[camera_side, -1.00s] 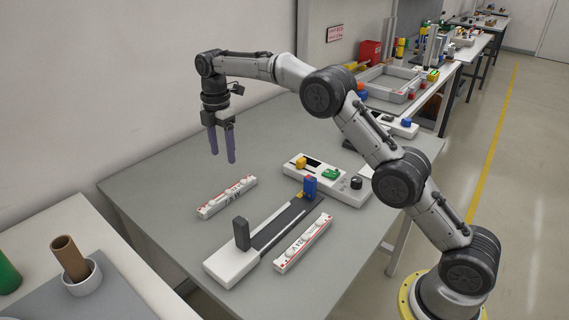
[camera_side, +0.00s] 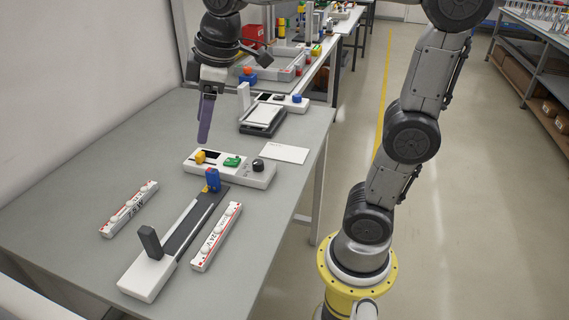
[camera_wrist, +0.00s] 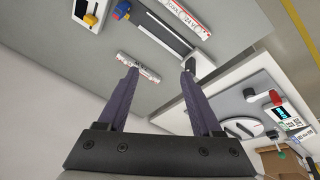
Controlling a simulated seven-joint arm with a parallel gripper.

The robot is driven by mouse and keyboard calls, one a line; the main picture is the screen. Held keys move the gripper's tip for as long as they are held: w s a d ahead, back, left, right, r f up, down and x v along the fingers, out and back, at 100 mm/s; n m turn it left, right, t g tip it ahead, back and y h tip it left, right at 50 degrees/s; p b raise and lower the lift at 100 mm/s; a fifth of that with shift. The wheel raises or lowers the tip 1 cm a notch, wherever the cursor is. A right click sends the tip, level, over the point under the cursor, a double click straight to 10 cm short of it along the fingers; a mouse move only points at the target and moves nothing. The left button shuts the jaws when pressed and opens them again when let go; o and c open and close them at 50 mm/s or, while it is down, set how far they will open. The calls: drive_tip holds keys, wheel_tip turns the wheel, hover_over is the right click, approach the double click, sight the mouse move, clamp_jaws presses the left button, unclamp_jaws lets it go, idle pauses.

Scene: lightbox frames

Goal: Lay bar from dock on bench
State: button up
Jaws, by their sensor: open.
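The dock (camera_side: 148,279) is a long white base with a dark channel, an upright grey block (camera_side: 151,243) at its near end and a blue block (camera_side: 213,180) at its far end. One white bar with red marks (camera_side: 217,238) lies along its right side; I cannot tell whether they touch. A second white bar (camera_side: 129,209) lies apart on the bench (camera_side: 75,222) to the left. My gripper (camera_side: 203,141) hangs above the bench, pointing down. In the wrist view its fingers (camera_wrist: 159,70) are apart and empty, with a white bar (camera_wrist: 138,66) beyond them.
A white control box (camera_side: 225,172) with yellow and green parts and a black knob stands behind the dock. A white card (camera_side: 284,153) and a device with a dark base (camera_side: 263,121) lie further back. Bare bench surrounds the left bar.

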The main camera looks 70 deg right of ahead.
drive_tip(key=s+f+m+t, duration=0.1)
drive_tip(key=s+f+m, duration=0.2)
drive_tip(key=s, duration=0.4)
drive_tip(key=s+f+m+t, duration=0.1)
drive_tip(key=s+f+m, duration=0.2)
drive_tip(key=s, duration=0.5)
drive_tip(key=shift+s+d+f, duration=0.15)
drive_tip(key=shift+s+f, duration=0.05)
drive_tip(key=shift+f, duration=0.4)
